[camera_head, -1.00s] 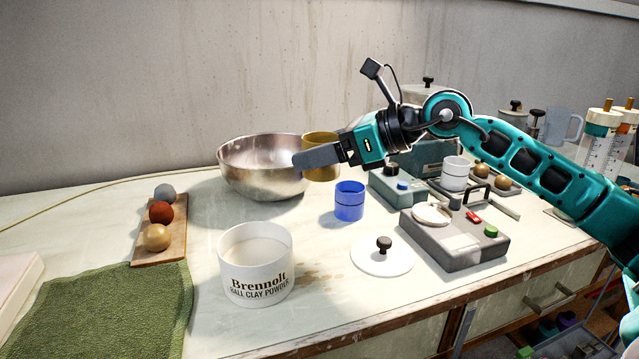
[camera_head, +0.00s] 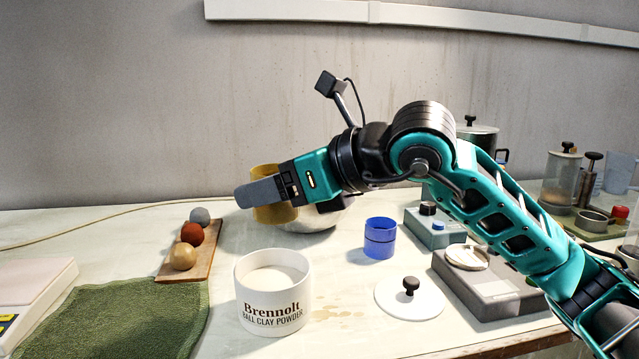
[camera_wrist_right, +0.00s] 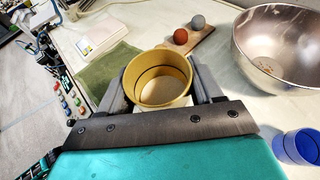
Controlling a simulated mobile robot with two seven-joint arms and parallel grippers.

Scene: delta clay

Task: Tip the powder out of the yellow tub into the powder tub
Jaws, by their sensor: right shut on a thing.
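The yellow tub (camera_head: 277,211) is held by my right gripper (camera_head: 264,192), upright or nearly so, above the table and behind the powder tub. In the right wrist view the yellow tub (camera_wrist_right: 160,64) sits between the two fingers of my right gripper (camera_wrist_right: 160,88), its open mouth facing the camera. Its inside is yellowish; I cannot tell how much powder is in it. The white powder tub (camera_head: 273,312), lettered "Brennolt Ball Clay Powder", stands open on the table with pale powder inside. My left gripper is not in view.
The metal bowl (camera_head: 318,219) is mostly hidden behind my right gripper. A blue cup (camera_head: 380,238), a white lid (camera_head: 409,299) and a grey scale (camera_head: 480,290) stand to the right. A board with three balls (camera_head: 196,262) and a green towel (camera_head: 140,315) lie left.

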